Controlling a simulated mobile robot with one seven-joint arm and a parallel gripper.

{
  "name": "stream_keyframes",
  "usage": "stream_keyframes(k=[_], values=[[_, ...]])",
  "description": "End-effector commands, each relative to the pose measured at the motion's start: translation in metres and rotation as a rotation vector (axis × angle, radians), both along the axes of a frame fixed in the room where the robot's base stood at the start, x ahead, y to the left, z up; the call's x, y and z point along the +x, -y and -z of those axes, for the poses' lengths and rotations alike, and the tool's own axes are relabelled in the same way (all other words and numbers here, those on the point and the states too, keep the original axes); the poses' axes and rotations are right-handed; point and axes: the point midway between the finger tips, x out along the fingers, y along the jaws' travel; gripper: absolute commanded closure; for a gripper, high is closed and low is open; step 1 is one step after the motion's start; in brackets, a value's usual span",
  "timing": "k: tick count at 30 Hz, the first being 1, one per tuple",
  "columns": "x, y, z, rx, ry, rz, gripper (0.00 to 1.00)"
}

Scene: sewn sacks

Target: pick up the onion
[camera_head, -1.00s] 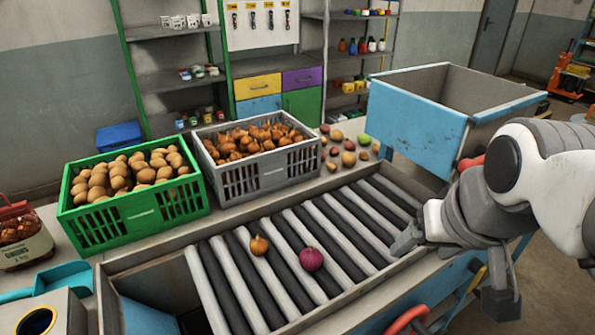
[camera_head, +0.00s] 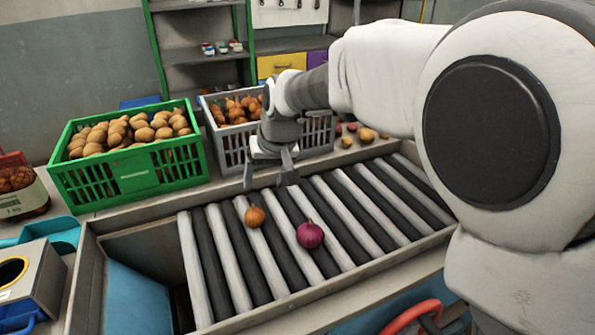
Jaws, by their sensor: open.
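Two onions lie on the roller conveyor (camera_head: 215,262). One is a small orange-brown onion (camera_head: 255,216); the other is a larger purple-red onion (camera_head: 310,234) to its right and slightly nearer. My gripper (camera_head: 270,183) points down, open and empty, above the far edge of the rollers. It is behind and a little above the brown onion, apart from both. Both onions show in full.
A green crate of potatoes (camera_head: 130,180) and a grey crate of brown onions (camera_head: 228,145) stand behind the conveyor, the grey one partly hidden by my arm. Loose vegetables (camera_head: 367,135) lie beyond the rollers. A grey box with a yellow-ringed hole (camera_head: 35,285) stands front left.

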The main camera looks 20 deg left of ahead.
Motion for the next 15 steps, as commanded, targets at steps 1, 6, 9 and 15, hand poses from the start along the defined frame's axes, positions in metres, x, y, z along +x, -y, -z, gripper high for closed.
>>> stream_keyframes(k=[1, 6, 9, 15], values=[[0.001, -0.003, 0.007, -0.001, -0.001, -0.002, 0.26], [0.009, -0.013, 0.037, -0.005, -0.005, -0.004, 0.26], [0.014, -0.020, 0.057, -0.004, -0.004, -0.003, 0.26], [0.025, -0.033, 0.094, -0.003, -0.004, -0.003, 0.26]])
